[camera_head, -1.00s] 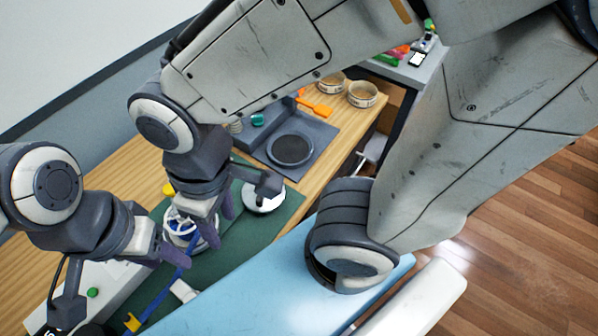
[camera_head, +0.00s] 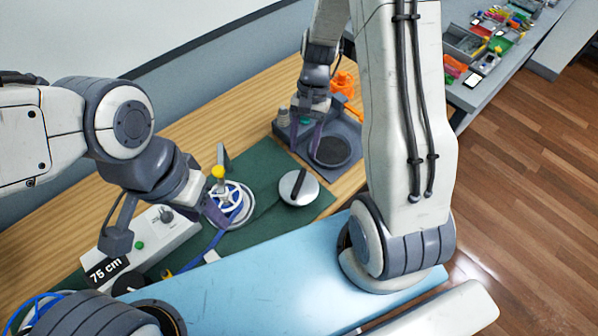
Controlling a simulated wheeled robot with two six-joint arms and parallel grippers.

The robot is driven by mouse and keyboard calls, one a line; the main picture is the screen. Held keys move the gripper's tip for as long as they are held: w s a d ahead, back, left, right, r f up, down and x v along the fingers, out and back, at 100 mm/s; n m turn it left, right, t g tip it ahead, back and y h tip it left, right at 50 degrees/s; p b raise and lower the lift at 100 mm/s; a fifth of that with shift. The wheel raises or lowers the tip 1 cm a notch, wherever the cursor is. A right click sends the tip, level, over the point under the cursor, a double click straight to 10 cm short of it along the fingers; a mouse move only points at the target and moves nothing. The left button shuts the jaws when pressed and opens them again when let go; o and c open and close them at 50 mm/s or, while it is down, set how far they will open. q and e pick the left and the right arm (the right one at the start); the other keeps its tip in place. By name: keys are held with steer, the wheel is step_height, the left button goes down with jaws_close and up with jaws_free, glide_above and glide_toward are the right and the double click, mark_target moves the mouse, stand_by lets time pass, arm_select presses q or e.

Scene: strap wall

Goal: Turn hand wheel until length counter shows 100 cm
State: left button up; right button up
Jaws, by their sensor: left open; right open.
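The hand wheel (camera_head: 241,203) is a white spoked wheel with a yellow knob (camera_head: 217,172), on the green mat. The length counter (camera_head: 107,270) is a black display on a pale box at lower left, and reads 75 cm. My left gripper (camera_head: 218,182) is open at the left side of the wheel, with the yellow knob between its fingers in the picture; I cannot tell whether it touches. A blue strap (camera_head: 212,241) runs from the wheel toward the lower left. My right gripper (camera_head: 305,138) is open and empty over the grey tray, away from the wheel.
A round silver disc with a dark handle (camera_head: 299,188) lies right of the wheel. The grey tray (camera_head: 350,128) with a dark round pad stands behind it. The pale box has a green button (camera_head: 140,245). A light blue surface (camera_head: 270,275) fills the front.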

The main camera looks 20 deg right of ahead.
mark_target(299, 181)
steer(key=p+x, duration=0.1)
steer(key=x, duration=0.9)
steer(key=shift+s+d+f, duration=0.1)
steer(key=shift+s+f, duration=0.05)
steer(key=shift+f, duration=0.15)
jaws_close()
